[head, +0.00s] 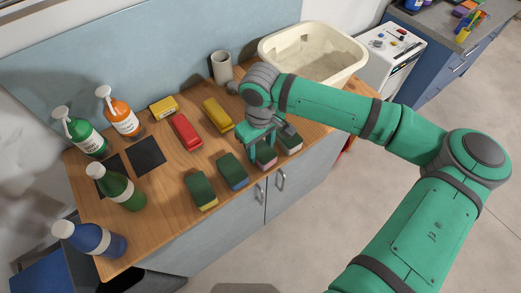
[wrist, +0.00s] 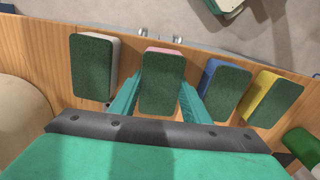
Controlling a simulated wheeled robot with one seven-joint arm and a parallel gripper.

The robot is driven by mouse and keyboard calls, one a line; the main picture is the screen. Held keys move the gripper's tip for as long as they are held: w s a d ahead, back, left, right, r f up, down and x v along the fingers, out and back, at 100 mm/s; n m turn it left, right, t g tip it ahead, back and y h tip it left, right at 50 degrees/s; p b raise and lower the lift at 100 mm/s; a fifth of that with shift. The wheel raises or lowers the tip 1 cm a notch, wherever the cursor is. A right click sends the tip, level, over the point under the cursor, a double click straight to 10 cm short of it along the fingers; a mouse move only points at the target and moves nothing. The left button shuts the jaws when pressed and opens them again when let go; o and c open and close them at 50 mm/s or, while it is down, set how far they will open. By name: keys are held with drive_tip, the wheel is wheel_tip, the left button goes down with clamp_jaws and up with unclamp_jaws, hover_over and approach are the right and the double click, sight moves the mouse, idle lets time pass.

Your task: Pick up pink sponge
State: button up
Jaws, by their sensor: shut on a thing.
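The pink sponge (head: 265,156) has a dark green scouring top and stands at the front edge of the wooden counter, in a row of similar sponges. In the wrist view the pink sponge (wrist: 162,82) lies between my two teal fingers, with a pink strip showing along its far edge. My gripper (head: 258,144) is shut on it, one finger at each side. It also shows in the wrist view (wrist: 160,98). From the head view the arm hides part of the sponge. I cannot tell whether the sponge is clear of the counter.
A white sponge (wrist: 95,67) is close on one side, and a blue sponge (wrist: 220,88) and a yellow sponge (wrist: 272,98) on the other. Bottles stand left.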

wheel_tip(320, 180, up, 2)
drive_tip(key=shift+r, duration=0.2)
drive_tip(key=s+a+r, duration=0.5)
drive_tip(key=s+r, duration=0.5)
drive_tip(key=s, duration=0.3)
drive_tip(key=shift+f, duration=0.1)
